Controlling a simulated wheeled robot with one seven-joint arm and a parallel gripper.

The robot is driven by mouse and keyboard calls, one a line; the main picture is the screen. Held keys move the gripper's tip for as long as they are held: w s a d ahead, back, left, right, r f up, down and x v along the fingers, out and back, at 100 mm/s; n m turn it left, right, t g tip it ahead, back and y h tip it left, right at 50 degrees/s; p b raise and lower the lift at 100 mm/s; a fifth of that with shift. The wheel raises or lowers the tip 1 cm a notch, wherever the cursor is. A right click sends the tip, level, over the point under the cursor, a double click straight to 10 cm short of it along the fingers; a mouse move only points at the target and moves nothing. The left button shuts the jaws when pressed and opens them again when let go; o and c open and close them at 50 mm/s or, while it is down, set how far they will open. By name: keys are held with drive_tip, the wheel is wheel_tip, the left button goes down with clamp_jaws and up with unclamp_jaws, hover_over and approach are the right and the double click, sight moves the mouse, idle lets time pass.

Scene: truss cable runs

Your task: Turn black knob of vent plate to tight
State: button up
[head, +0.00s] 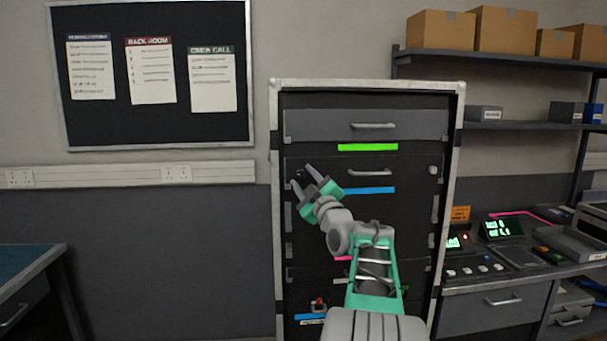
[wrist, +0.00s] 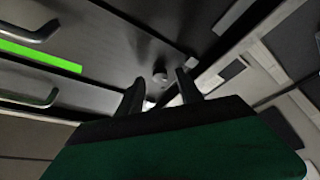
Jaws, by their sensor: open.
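My gripper (head: 301,175) is at the upper left of the rack front, its two fingers apart and empty. In the wrist view, a small round knob (wrist: 160,77) shows between and just beyond the open fingertips. It looks grey in this light, and I cannot tell whether the fingers touch it. It sits on a dark panel (wrist: 105,62) near the rack's side edge. In the head view my gripper hides most of that spot. I cannot read any tight mark or the knob's turn.
The rack's pale frame (head: 275,230) stands close to the gripper. Drawer handles (head: 372,126) and a green strip (head: 368,147) are on its front. Another round knob (head: 432,170) is at the panel's right end. A console desk (head: 495,303) stands to the right.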

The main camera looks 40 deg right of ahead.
drive_tip(key=shift+w+d+r, duration=0.1)
drive_tip(key=shift+w, duration=0.35)
clamp_jaws()
idle(0.3)
